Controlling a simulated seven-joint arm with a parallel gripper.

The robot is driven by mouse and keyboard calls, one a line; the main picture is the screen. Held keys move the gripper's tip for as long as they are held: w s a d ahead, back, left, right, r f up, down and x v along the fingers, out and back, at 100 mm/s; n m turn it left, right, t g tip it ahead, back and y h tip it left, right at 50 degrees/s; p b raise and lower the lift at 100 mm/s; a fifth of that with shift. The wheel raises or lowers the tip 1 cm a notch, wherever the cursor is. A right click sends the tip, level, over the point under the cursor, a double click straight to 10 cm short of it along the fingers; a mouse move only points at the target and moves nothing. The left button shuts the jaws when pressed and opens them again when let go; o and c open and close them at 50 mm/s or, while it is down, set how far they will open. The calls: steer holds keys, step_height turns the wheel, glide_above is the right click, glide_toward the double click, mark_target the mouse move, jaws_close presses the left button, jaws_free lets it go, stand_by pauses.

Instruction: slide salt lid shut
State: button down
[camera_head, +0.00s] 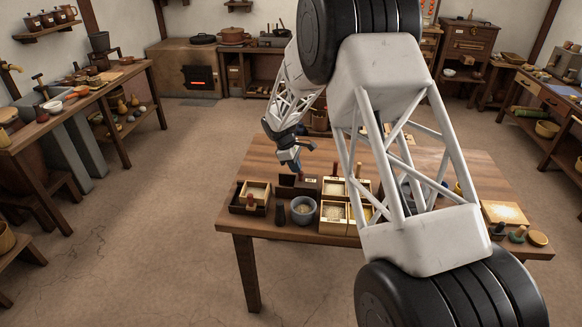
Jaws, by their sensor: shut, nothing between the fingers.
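My gripper (294,166) is shut and empty, pointing down just above a dark box (298,187) with a small pale label near the table's far middle. The label is too small to read surely. Whether the fingertips touch the box or a lid cannot be told. Beside it on the right are pale wooden boxes (333,188) with small labels and upright knobs. A dark-framed box (249,207) with a pale inside and a reddish knob stands at the left. Which box holds the salt, and how far its lid is open, I cannot tell.
A grey bowl (303,211) and a dark upright peg (279,215) stand close in front on the wooden table (262,152). My arm hides much of the table's right side. The table's far left is clear.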

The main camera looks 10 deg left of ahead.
steer(key=shift+a+f, duration=0.1)
steer(key=shift+f, duration=0.05)
steer(key=w+a+r, duration=0.1)
steer(key=a+r, duration=0.6)
steer(key=r, duration=0.3)
stand_by(0.5)
steer(key=shift+a, duration=0.15)
steer(key=shift+s+a+f+n+t, duration=0.1)
steer(key=shift+s+a+n+t, duration=0.1)
steer(key=shift+s+a+n, duration=0.5)
steer(key=shift+s+a+r+n+t, duration=0.1)
steer(key=shift+s+a+n+t, duration=0.1)
steer(key=shift+s+a+n, duration=0.5)
steer(key=shift+s+a+f+n+t, duration=0.1)
steer(key=shift+s+a+n+t, duration=0.2)
steer(key=shift+a, duration=0.6)
steer(key=shift+f, duration=0.15)
